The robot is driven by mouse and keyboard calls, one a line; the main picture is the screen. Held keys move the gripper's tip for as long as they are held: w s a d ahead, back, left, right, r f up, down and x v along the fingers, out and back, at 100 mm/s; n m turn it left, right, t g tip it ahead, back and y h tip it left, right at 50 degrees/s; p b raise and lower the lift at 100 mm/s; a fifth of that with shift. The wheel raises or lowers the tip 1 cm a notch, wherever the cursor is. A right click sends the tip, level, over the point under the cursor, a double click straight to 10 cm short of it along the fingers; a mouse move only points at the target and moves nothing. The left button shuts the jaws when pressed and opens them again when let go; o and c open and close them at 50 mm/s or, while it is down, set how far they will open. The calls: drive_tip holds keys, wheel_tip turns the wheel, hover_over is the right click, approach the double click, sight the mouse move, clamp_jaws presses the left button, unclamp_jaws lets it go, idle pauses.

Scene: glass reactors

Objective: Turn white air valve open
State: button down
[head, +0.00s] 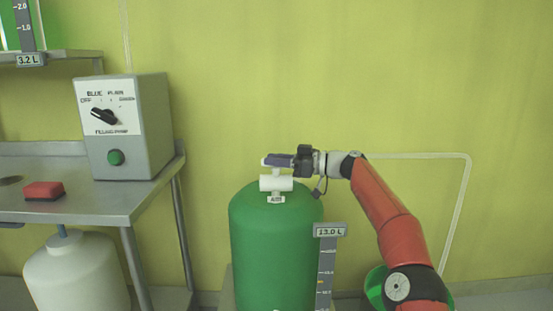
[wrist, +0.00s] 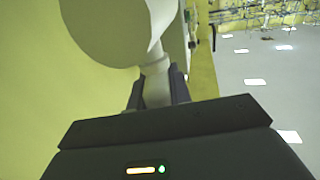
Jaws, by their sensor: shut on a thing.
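The white air valve (head: 276,183) sits on top of a green tank (head: 268,245), with a small label reading "AIR" below it. My gripper reaches in from the right, level, just above the valve body. In the wrist view, the fingers (wrist: 158,92) are shut on the pale stem of the handle (wrist: 156,85), and a large rounded white part (wrist: 110,30) is beyond them. The fingers hide part of the handle in the head view.
A gauge reading 13.0 L (head: 329,231) stands at the tank's front right. A white pipe (head: 462,190) runs along the wall at right. At left, a metal table (head: 90,200) holds a grey control box (head: 135,125) and a red block (head: 44,190). A white container (head: 78,275) stands below.

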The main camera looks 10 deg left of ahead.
drive_tip(key=c, duration=1.3)
unclamp_jaws()
drive_tip(key=d+b, duration=0.1)
drive_tip(key=d, duration=0.6)
drive_tip(key=shift+d+b, duration=0.35)
